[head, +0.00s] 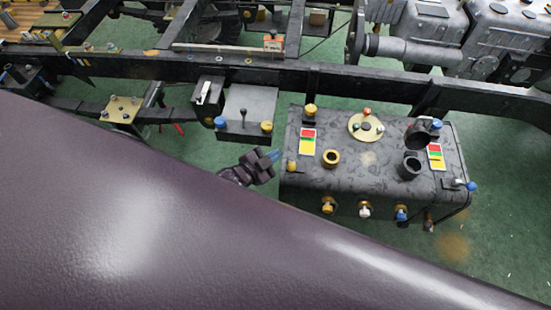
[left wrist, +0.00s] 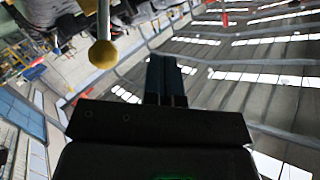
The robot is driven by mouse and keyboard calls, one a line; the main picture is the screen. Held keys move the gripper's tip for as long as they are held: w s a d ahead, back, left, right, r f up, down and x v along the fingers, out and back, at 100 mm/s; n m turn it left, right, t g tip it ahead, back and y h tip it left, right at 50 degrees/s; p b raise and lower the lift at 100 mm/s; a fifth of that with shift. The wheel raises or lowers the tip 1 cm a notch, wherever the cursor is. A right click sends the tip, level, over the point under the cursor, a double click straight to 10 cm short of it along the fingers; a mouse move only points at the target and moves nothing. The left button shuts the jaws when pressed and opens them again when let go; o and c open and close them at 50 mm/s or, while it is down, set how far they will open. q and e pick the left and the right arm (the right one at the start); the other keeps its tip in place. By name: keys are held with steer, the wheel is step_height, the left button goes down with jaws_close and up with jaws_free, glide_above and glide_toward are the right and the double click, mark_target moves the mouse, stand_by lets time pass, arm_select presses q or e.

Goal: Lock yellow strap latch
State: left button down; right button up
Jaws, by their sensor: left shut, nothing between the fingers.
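The dark tank (head: 385,180) has a yellow knob (head: 310,109) at its back left and another yellow knob (head: 291,166) at its front left edge. I cannot tell which belongs to the yellow strap latch. My left gripper (head: 272,155) is just left of the tank, near the front left knob, with its blue fingers shut and empty. My right gripper is not in view.
Blue knobs (head: 472,187) and dark filler necks (head: 410,168) are on the tank's right side. A grey box (head: 246,108) with a yellow knob stands left of the tank. A dark frame rail (head: 330,80) runs behind. My large arm link hides the foreground.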

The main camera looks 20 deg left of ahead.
arm_select(q)
steer(key=s+a+r+p, duration=0.1)
steer(key=s+a+r, duration=0.3)
steer(key=s, duration=0.4)
steer(key=shift+a+r, duration=0.35)
steer(key=shift+a, duration=0.25)
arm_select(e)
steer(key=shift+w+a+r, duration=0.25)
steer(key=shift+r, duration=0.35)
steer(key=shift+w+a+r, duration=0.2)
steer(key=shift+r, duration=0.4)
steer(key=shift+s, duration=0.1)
